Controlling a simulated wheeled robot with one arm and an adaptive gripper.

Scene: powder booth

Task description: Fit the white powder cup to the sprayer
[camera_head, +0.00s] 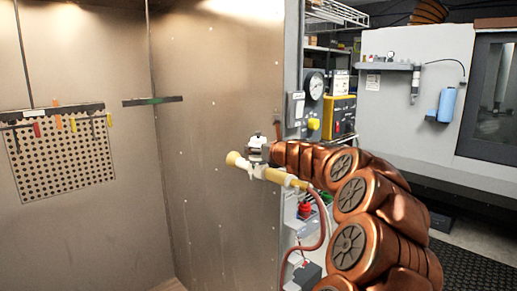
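No separate white cup is clearly seen.
A perforated panel (62,160) with small coloured hanging tools is on the booth's back wall. A control box with a gauge and yellow panel (339,117) stands right of the booth edge. Red and green items (305,209) sit below it. The booth interior is free.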

